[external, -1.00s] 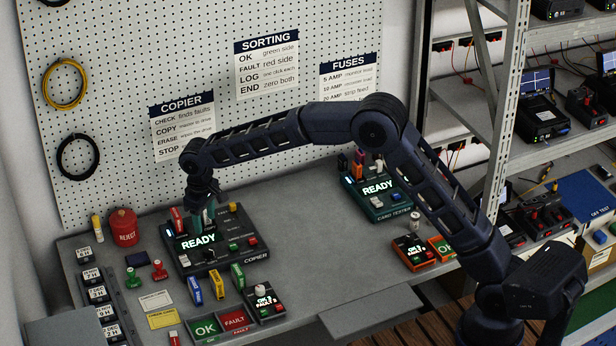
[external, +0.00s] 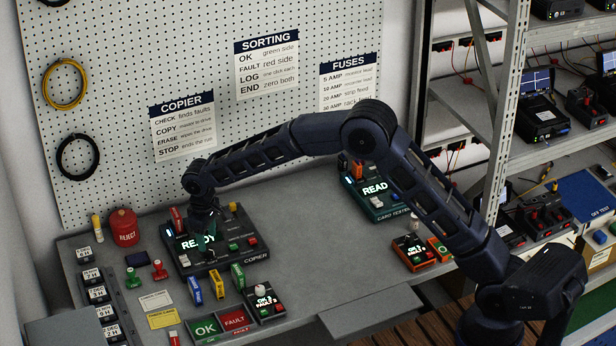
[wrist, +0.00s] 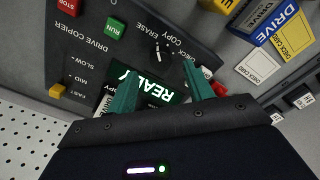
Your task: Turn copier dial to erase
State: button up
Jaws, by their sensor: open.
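The copier (external: 243,257) is a dark box on the bench with a lit READY screen, which also shows upside down in the wrist view (wrist: 158,88). Its dial (wrist: 160,50) is a small dark knob with a white pointer mark, near the COPY and ERASE lettering. I cannot tell which word the pointer faces. My gripper (wrist: 158,68) is open, its two teal fingers spread on either side of the screen with their tips short of the dial. Nothing is between them. In the external view my gripper (external: 208,236) is low over the copier's face and hides the dial.
The copier also has a green RUN button (wrist: 113,27), a red STOP button (wrist: 68,5) and a yellow speed slider (wrist: 56,90). Drive boxes (external: 217,285) stand in front. A red REJECT can (external: 123,227) stands left.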

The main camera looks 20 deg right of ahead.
aim_at(208, 250)
jog(key=shift+f, duration=2.05)
jog(key=c, duration=1)
